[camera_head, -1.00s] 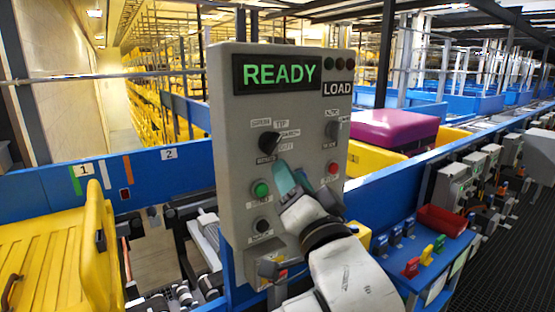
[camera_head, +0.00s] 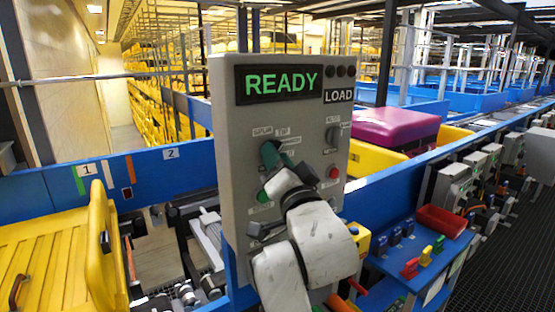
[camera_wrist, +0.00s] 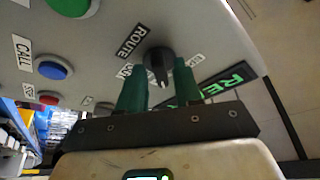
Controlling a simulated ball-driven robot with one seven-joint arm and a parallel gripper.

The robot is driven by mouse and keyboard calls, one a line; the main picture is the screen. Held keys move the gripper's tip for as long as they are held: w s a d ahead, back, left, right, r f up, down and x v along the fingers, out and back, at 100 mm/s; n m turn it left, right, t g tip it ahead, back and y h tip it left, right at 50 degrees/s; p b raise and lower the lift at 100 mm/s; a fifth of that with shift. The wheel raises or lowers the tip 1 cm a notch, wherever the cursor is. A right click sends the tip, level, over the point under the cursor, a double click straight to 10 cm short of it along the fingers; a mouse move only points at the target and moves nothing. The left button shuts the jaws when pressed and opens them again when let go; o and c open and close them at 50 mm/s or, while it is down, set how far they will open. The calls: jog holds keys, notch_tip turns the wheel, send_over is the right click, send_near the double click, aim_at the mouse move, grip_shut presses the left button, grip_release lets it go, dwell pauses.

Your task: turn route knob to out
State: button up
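The route knob (camera_wrist: 159,64) is a black pointer knob on the grey control panel (camera_head: 235,130). In the wrist view its pointer aims down the picture, between my green fingers. My gripper (camera_wrist: 161,68) is open, one finger on each side of the pointer, with small gaps visible. The ROUTE label (camera_wrist: 131,40) is readable. The label below it (camera_wrist: 123,71) is partly hidden by a finger, so I cannot read it surely.
The panel's display (camera_head: 277,82) reads READY, with LOAD (camera_head: 338,96) beside it. A second knob (camera_head: 333,136) and a red button (camera_head: 334,173) are to the right of my gripper. A blue button (camera_wrist: 53,68) and a green button (camera_wrist: 73,5) show in the wrist view.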

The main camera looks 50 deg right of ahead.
grip_shut()
jog(key=shift+m+b, duration=0.35)
jog(key=shift+m, duration=0.05)
jog(key=m+g+b, duration=0.1)
jog(key=m+g, duration=0.1)
jog(key=m, duration=0.3)
jog(key=m+g+y+b, duration=0.1)
jog(key=m+b, duration=0.1)
jog(key=m, duration=0.3)
jog(key=r+m+g+b, duration=0.1)
jog(key=m+g, duration=0.1)
jog(key=m, duration=0.3)
jog(key=shift+a+g+y, duration=0.1)
jog(key=shift+g+y, duration=0.2)
jog(key=shift+y, duration=0.1)
jog(key=shift+m, duration=0.3)
jog(key=shift+o, duration=0.8)
grip_release()
jog(key=shift+r, duration=0.1)
